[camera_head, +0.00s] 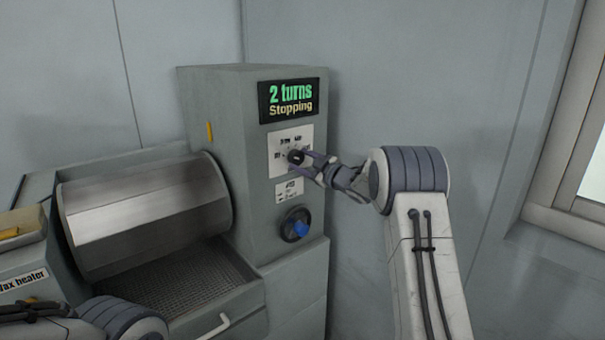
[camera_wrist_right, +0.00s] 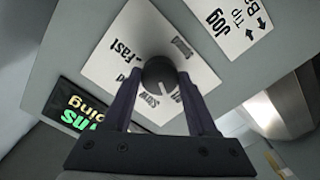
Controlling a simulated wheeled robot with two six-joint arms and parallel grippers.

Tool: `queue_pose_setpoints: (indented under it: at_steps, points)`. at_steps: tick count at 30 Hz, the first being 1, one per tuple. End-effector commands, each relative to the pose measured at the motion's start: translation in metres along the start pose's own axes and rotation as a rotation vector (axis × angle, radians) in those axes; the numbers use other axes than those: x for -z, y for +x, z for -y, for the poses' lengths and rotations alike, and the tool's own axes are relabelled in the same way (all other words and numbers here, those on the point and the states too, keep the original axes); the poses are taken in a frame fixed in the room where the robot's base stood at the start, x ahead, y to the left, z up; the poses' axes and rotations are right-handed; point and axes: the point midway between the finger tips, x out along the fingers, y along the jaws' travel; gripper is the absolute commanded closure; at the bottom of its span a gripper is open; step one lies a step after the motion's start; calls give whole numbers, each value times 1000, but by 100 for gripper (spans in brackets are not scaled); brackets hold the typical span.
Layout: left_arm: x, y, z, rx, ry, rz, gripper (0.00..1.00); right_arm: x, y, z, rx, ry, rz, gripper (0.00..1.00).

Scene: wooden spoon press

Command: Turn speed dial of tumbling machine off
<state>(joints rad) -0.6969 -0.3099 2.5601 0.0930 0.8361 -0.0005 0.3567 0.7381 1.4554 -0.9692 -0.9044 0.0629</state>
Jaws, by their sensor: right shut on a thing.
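The speed dial (camera_head: 296,157) is a round black knob on a white label plate on the front of the grey tumbling machine (camera_head: 215,95). My right gripper (camera_head: 303,160) is shut on the dial. In the right wrist view the dial (camera_wrist_right: 160,75) sits between the two fingertips of my right gripper (camera_wrist_right: 162,90), with a light pointer line on its face. Labels including "Fast" and "Slow" show around it. The display (camera_head: 290,100) above reads "2 turns Stopping". My left gripper is not in view; part of my left arm shows at the lower left.
A blue knob (camera_head: 299,229) sits lower on the machine front, below a small label plate (camera_head: 289,190). The metal drum (camera_head: 145,215) is at the left, above a mesh tray (camera_head: 185,285). A wax heater (camera_head: 22,280) stands at the far left.

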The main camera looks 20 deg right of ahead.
Motion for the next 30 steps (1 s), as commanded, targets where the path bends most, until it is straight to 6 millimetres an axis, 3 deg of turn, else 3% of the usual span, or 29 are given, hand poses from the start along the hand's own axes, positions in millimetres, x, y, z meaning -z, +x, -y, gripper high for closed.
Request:
queue_pose_setpoints:
  at_steps: [1,9,29,30]
  points:
    - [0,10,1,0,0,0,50,-3,0,2,-1,-36,0,97]
    - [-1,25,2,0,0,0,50,-2,0,0,0,-167,1,97]
    - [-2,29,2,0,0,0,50,0,0,-1,0,-220,1,97]
    - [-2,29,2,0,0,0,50,0,0,-1,0,-220,1,26]
